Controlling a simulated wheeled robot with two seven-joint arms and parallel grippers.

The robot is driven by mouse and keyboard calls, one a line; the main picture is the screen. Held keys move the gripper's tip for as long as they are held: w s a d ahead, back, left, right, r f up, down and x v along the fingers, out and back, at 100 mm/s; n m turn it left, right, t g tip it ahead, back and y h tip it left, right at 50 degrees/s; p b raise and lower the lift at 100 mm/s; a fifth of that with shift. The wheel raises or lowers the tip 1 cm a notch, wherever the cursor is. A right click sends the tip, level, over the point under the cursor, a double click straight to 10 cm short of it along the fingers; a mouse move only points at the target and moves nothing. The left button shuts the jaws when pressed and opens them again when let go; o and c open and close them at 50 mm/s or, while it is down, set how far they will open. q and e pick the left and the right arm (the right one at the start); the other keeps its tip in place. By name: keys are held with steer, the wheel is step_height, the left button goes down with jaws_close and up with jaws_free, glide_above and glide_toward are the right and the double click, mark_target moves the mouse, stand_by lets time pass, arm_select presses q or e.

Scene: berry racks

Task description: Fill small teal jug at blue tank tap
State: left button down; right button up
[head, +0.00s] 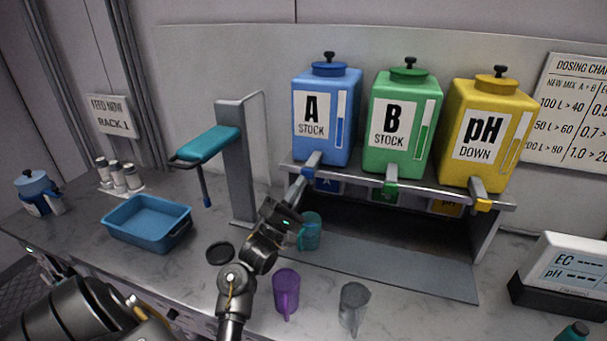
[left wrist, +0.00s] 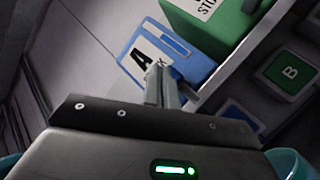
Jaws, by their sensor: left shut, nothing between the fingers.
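The small teal jug (head: 312,232) stands on the bench under the blue tank, just right of my left gripper. My gripper's body hides part of its left side. The blue tank (head: 325,105), labelled A STOCK, sits on the shelf, and its blue tap (head: 313,160) sticks out at the front. My left gripper (head: 299,183) is shut and empty, its fingers pointing up at the blue tap. The wrist view shows the shut fingers (left wrist: 162,88) in front of the blue tank (left wrist: 150,50); whether they touch the tap I cannot tell. My right gripper is not in view.
Green (head: 402,120) and yellow (head: 488,130) tanks stand to the right. A purple jug (head: 286,291) and grey jug (head: 354,305) stand in front. A black disc (head: 220,253), blue tray (head: 147,222) and grey stand (head: 237,165) are to the left.

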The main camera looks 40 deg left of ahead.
arm_select(q)
steer(key=s, duration=0.1)
steer(key=s+d+p, duration=0.1)
steer(key=s, duration=0.1)
steer(key=s+p, duration=0.1)
steer(key=shift+s+d, duration=0.25)
steer(key=shift+s, duration=0.1)
steer(key=shift+w, duration=0.1)
stand_by(0.3)
